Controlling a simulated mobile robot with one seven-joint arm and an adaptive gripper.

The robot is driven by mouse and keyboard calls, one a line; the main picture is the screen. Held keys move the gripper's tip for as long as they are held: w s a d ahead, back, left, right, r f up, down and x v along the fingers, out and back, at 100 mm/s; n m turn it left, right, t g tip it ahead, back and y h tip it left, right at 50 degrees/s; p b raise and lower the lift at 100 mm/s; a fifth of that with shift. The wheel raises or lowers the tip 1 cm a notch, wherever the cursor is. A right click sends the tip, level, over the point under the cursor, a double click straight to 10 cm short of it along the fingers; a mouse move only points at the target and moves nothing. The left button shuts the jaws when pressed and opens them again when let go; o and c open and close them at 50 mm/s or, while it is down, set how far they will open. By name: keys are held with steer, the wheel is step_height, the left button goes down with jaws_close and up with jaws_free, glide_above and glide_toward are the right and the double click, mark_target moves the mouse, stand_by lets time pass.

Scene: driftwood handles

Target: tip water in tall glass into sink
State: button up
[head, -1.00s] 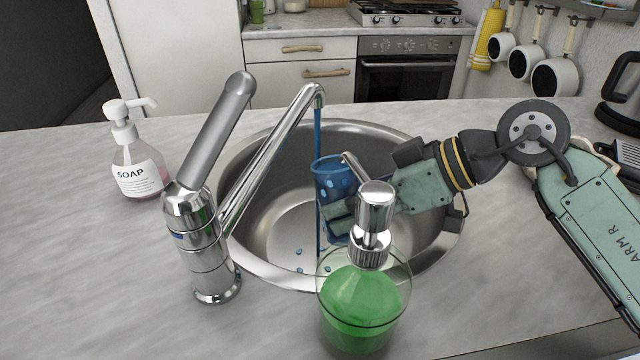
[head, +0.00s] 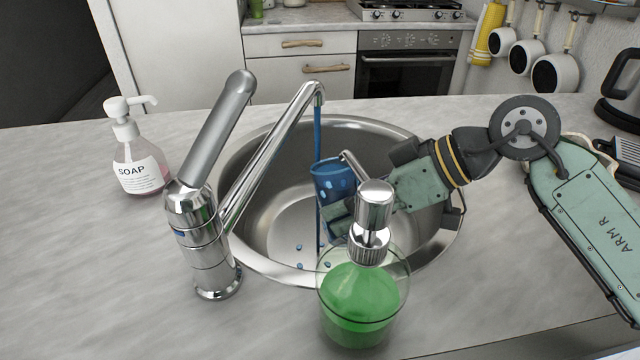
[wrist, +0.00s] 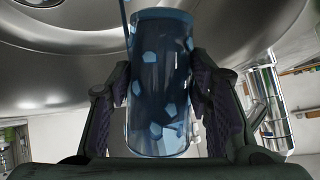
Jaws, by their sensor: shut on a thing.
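The tall glass (head: 335,178) is blue-tinted and filled with blue water and blue flecks. My gripper (head: 340,215) is shut on it and holds it over the round steel sink (head: 284,262). In the wrist view the glass (wrist: 160,85) stands between both fingers (wrist: 163,95). It looks nearly upright, with a slight tilt in the head view. A thin blue stream (head: 318,130) runs from the faucet spout down beside or into the glass; I cannot tell which. Several blue drops (head: 300,248) lie in the basin. The soap pump hides the glass's lower part.
The chrome faucet (head: 200,245) stands left of the sink. A green soap dispenser (head: 360,300) stands at the sink's front rim, close to my gripper. A pink soap bottle (head: 140,165) stands at the left. The counter (head: 80,260) is clear at front left.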

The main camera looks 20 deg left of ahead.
steer(key=shift+s+f+g+h+p, duration=0.1)
steer(key=shift+f+g+h+p, duration=0.25)
steer(key=shift+f+p, duration=0.2)
stand_by(1.1)
steer(key=shift+d+f+m+g+h+p, duration=0.1)
steer(key=shift+f+m+g+h+p, duration=0.4)
steer(key=shift+p, duration=0.75)
stand_by(1.1)
steer(key=shift+s+r+m+g+h+p, duration=0.1)
steer(key=shift+r+m+g+h+p, duration=0.5)
steer(key=shift+p, duration=1.25)
stand_by(0.8)
steer(key=shift+r+h, duration=0.35)
steer(key=shift+r, duration=0.05)
stand_by(1.0)
